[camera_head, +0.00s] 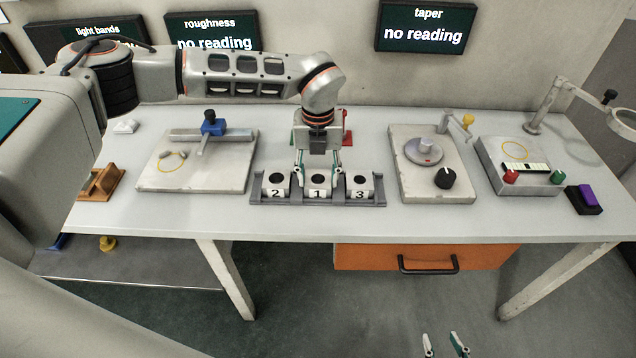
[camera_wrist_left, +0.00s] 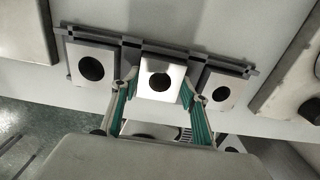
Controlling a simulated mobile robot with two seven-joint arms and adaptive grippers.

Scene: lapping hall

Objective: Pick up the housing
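Three pale block housings with dark round bores stand in a row in a grey rack (camera_head: 262,203), numbered 2 (camera_head: 275,188), 1 (camera_head: 317,188) and 3 (camera_head: 360,189). My left gripper (camera_head: 317,178) points down over the middle housing, number 1, with one finger at each side. In the left wrist view, the green-padded fingers (camera_wrist_left: 160,88) flank the middle housing (camera_wrist_left: 172,72) very closely. Whether they press on it cannot be made out. The housing sits level with its neighbours in the rack. My right gripper (camera_head: 446,345) shows only its fingertips at the bottom edge, apart and empty.
Left of the rack is a pale plate (camera_head: 220,178) with a blue-topped gauge. Right of it are a plate with a round disc (camera_head: 427,150) and a box with coloured knobs (camera_head: 525,180). An orange drawer (camera_head: 370,257) hangs under the table. Wall screens read "no reading".

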